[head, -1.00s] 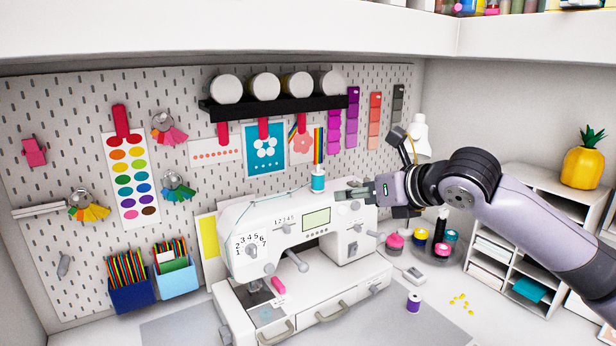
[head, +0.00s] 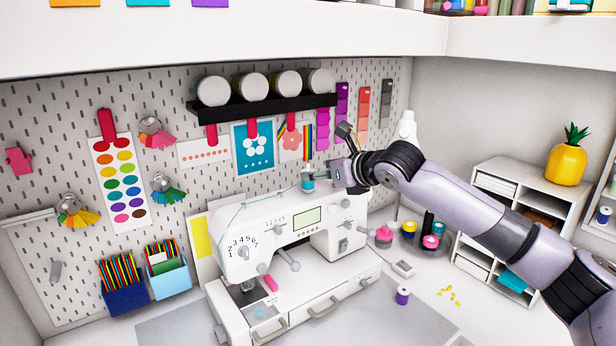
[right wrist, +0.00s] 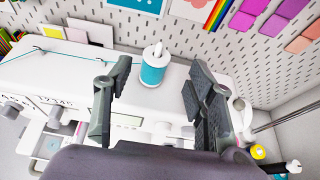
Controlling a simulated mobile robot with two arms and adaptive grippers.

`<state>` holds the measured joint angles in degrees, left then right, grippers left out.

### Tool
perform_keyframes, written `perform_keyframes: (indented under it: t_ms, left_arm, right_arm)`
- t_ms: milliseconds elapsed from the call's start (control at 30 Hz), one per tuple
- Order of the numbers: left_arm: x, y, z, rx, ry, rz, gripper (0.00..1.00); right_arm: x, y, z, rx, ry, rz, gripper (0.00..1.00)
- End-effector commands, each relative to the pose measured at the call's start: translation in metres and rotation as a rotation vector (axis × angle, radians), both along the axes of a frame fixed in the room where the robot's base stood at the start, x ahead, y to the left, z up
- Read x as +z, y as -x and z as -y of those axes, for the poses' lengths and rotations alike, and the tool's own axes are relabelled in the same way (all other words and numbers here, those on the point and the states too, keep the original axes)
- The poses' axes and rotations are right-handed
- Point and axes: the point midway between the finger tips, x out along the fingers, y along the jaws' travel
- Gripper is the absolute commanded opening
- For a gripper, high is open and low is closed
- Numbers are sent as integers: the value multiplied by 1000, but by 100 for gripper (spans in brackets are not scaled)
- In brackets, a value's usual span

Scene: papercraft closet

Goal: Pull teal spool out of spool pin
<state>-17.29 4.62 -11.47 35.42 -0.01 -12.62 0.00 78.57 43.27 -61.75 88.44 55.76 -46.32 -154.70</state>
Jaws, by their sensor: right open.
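The teal spool (head: 308,183) stands upright on the spool pin at the top of the white sewing machine (head: 290,222). A teal thread runs from it to the left along the machine top. My right gripper (head: 320,176) is at the spool's right side, level with it, in the head view. In the right wrist view the teal spool (right wrist: 153,70) shows between the two spread fingers of my right gripper (right wrist: 158,78), with gaps on both sides. The pin's tip pokes out of the spool's white top. My left gripper is not in view.
A pegboard (head: 90,250) with a black jar shelf (head: 265,107) and hanging cards is behind the machine. A purple spool (head: 402,296) stands on the table to the right. A round tray of spools (head: 412,242) stands beyond it, near a white shelf unit (head: 515,165).

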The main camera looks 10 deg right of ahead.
Motion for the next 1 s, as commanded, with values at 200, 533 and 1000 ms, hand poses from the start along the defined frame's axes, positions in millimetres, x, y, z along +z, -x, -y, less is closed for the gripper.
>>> perform_keyframes:
  t_ms: [200, 533, 1000]
  left_arm:
    - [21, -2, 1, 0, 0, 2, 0]
    - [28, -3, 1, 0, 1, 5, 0]
    - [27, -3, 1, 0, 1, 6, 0]
  right_arm:
    - [-2, -23, -16, 1, 0, -3, 51]
    - [-16, -44, -24, 1, 0, -1, 51]
    - [-15, -44, -23, 1, 0, -1, 29]
